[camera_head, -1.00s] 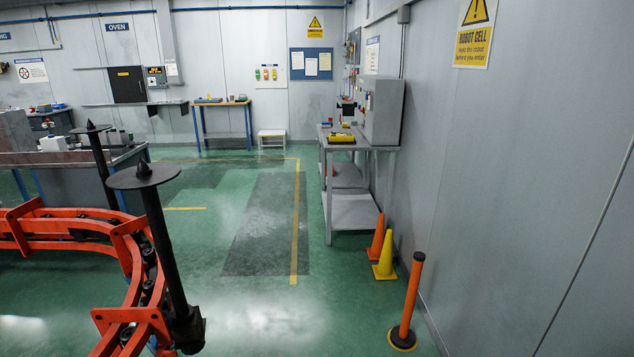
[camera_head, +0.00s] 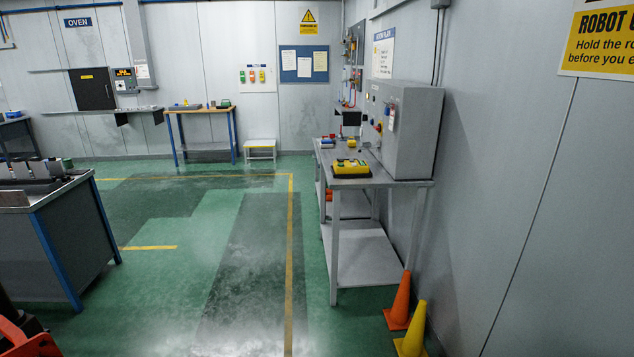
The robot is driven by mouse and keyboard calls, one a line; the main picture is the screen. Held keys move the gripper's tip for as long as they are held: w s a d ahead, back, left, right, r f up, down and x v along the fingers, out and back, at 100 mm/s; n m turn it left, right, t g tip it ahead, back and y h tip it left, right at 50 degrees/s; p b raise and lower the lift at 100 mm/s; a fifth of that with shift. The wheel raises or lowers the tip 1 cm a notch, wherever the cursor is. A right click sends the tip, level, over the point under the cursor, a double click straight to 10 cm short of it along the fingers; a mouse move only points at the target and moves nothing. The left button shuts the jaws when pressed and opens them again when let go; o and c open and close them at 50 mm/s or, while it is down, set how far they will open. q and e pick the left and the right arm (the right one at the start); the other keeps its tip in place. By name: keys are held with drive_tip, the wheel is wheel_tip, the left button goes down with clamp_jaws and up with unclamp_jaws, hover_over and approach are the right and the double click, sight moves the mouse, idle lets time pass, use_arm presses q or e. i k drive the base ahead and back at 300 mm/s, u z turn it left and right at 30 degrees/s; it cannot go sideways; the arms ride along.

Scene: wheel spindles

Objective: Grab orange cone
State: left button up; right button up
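The orange cone (camera_head: 400,303) stands upright on the green floor against the right wall, just right of the metal table's front leg. A yellow cone (camera_head: 413,331) stands right in front of it, cut off by the bottom edge of the view and covering part of the orange cone's base. Neither of my grippers shows in the head view, so their state is hidden.
A grey metal table (camera_head: 370,178) with a lower shelf stands along the right wall. A grey workbench (camera_head: 65,235) with blue legs is at the left. Orange conveyor framing (camera_head: 25,335) shows at the bottom left. The green floor between is clear.

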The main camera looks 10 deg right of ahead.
sight(398, 317)
drive_tip(key=i, duration=2.1)
drive_tip(key=z, duration=2.5)
